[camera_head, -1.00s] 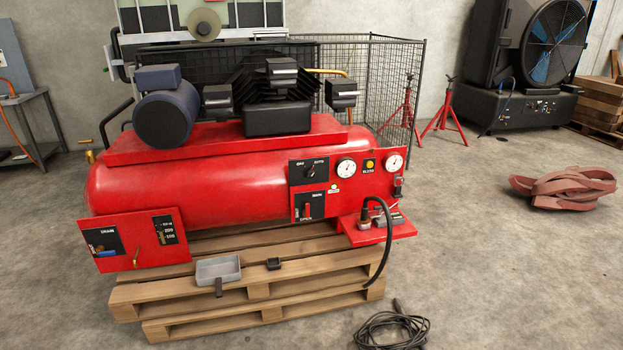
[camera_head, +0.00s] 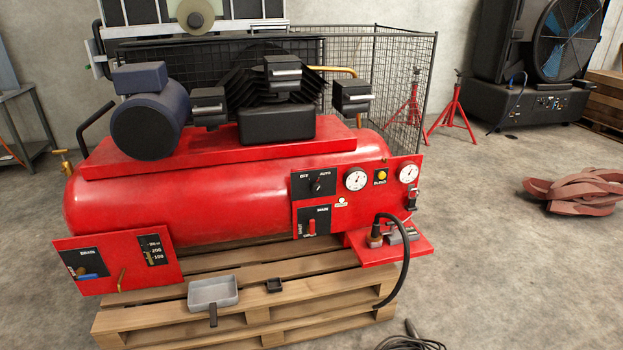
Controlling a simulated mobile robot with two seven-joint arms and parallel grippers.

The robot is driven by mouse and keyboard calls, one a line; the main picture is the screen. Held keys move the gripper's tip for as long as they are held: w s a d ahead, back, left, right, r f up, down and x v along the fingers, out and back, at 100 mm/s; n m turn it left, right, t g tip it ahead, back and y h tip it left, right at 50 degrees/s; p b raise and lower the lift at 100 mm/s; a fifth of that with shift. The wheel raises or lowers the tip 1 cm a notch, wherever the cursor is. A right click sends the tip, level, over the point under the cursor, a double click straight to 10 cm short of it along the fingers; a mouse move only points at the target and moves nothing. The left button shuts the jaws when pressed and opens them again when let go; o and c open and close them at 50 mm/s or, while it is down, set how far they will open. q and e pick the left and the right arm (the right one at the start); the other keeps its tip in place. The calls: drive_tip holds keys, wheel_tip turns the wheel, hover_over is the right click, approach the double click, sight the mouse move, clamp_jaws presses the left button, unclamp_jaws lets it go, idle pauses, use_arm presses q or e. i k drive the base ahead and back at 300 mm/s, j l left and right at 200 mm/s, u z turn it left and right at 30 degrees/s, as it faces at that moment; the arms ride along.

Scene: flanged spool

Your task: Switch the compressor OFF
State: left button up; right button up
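The red compressor (camera_head: 220,215) lies on stacked wooden pallets in the middle of the head view. On its right front panel is a black rotary switch (camera_head: 317,185) with OFF lettered at its left and AUTO at its right. The knob looks tilted toward the AUTO side, but it is small. Below it is a red lever (camera_head: 312,228) on a black plate. Two round gauges (camera_head: 355,180) and a yellow button (camera_head: 381,175) sit to the right of the switch. Neither of my grippers is in view.
A black hose (camera_head: 404,268) hangs at the right. A coiled cable lies on the floor. Open concrete floor (camera_head: 500,270) extends to the right.

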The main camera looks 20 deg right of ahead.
sight(315, 188)
drive_tip(key=i+l, duration=0.1)
drive_tip(key=i, duration=0.4)
drive_tip(key=i+l, duration=0.15)
drive_tip(key=i, duration=0.35)
drive_tip(key=i+l, duration=0.1)
drive_tip(key=i, duration=0.4)
drive_tip(key=i+l+u, duration=0.1)
drive_tip(key=i, duration=0.45)
